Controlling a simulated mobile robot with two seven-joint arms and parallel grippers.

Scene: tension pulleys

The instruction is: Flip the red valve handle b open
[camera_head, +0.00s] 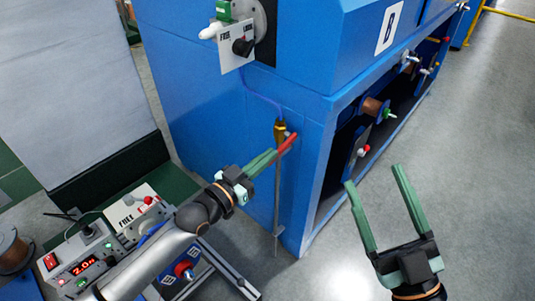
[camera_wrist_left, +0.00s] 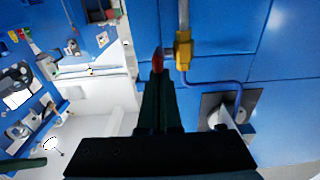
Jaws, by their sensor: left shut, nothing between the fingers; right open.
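The red valve handle (camera_head: 288,144) sticks out from a brass valve (camera_head: 280,131) on a thin pipe at the corner of the blue machine. In the left wrist view the red handle (camera_wrist_left: 158,60) stands just beyond my fingertips, left of the brass fitting (camera_wrist_left: 183,50). My left gripper (camera_head: 274,154) is shut and empty, its green fingertips at the handle's lower left end. I cannot tell whether they touch it. My right gripper (camera_head: 373,175) is open and empty over the floor at the right, away from the valve.
The blue machine (camera_head: 210,110) fills the middle, with a lever dial (camera_head: 243,46) above the valve. A control box with a red display (camera_head: 83,267) and a spool (camera_head: 14,250) stand at lower left. Grey floor (camera_head: 480,190) is clear at the right.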

